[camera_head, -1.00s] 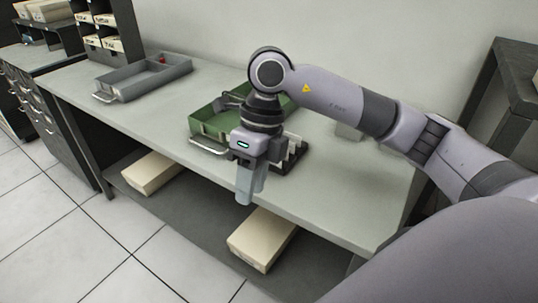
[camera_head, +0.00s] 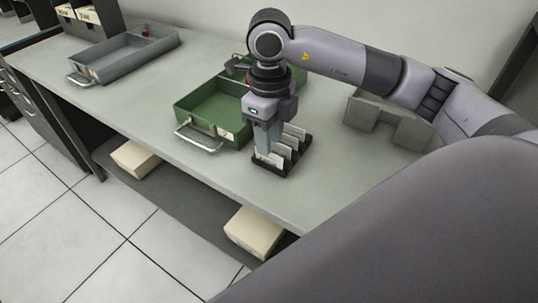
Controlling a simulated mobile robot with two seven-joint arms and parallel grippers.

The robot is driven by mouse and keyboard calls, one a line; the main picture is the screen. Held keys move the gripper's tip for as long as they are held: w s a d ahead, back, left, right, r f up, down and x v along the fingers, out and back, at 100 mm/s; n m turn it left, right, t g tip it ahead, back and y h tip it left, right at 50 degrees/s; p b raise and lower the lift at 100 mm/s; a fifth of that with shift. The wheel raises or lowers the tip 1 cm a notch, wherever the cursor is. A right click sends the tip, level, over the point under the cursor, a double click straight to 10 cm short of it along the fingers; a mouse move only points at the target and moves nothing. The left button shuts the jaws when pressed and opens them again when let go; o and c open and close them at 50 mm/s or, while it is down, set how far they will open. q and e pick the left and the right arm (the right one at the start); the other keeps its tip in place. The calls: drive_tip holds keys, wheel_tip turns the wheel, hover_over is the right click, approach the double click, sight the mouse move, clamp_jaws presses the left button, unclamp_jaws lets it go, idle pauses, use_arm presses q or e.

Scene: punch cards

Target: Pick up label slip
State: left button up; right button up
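Several white label slips (camera_head: 292,139) stand in a small black slotted rack (camera_head: 288,172) near the front of the desk. My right gripper (camera_head: 268,153) points down over the rack's left end, its fingertips at the front white slip (camera_head: 263,160). The fingers overlap in this view, so I cannot tell whether they are apart or closed on that slip. The gripper hides part of the rack. My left gripper is not in view.
A green tray (camera_head: 184,112) with a metal handle stands just left of the rack. A grey tray (camera_head: 98,78) lies farther left. A grey block-shaped holder (camera_head: 372,113) stands at the right. Cream boxes (camera_head: 254,230) sit on the lower shelf.

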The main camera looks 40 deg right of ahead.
sight(273, 160)
drive_tip(key=shift+f, duration=1.5)
clamp_jaws()
drive_tip(key=shift+w+r, duration=0.1)
drive_tip(key=shift+r, duration=0.05)
